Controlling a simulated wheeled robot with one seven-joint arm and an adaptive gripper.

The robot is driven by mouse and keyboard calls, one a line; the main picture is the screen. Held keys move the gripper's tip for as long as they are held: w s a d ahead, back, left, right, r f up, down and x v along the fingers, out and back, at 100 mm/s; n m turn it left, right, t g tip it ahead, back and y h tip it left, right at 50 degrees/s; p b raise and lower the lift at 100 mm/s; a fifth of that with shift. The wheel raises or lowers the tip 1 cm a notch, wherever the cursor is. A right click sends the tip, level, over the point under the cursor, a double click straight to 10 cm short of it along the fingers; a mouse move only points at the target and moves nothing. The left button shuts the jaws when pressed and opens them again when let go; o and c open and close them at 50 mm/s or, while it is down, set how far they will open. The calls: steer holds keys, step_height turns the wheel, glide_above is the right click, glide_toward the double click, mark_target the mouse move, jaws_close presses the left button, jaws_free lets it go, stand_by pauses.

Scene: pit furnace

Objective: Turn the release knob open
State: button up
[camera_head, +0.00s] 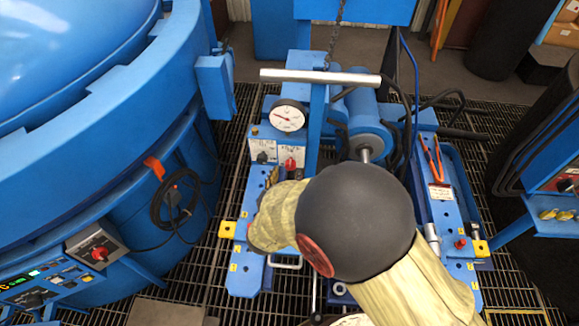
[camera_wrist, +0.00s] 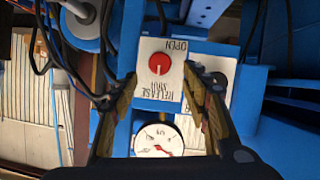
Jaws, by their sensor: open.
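The red release knob (camera_wrist: 158,62) sits on a white plate (camera_wrist: 147,46) in the wrist view. The plate reads RELEASE, with OPEN at the top and SHUT at the bottom, lettering turned over. The knob's exact pointing is too small to tell. My gripper (camera_wrist: 159,74) is open and empty, with one finger on either side of the knob in the picture; I see no contact. In the head view the red knob (camera_head: 290,163) shows below the gauge, just beyond my gripper, whose fingers are mostly hidden by my sleeved arm.
A round dial gauge (camera_head: 288,117) stands above the knob plates; it also shows in the wrist view (camera_wrist: 158,141). A black knob (camera_head: 262,157) is beside the red one. A horizontal metal bar (camera_head: 320,76) crosses above. The large blue furnace (camera_head: 95,110) fills the left.

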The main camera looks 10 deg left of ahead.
mark_target(289, 166)
steer(key=b+x, duration=0.2)
steer(key=x, duration=0.4)
steer(key=shift+f, duration=0.1)
steer(key=shift+c, duration=1.2)
steer(key=c, duration=0.9)
steer(key=shift+c, duration=0.2)
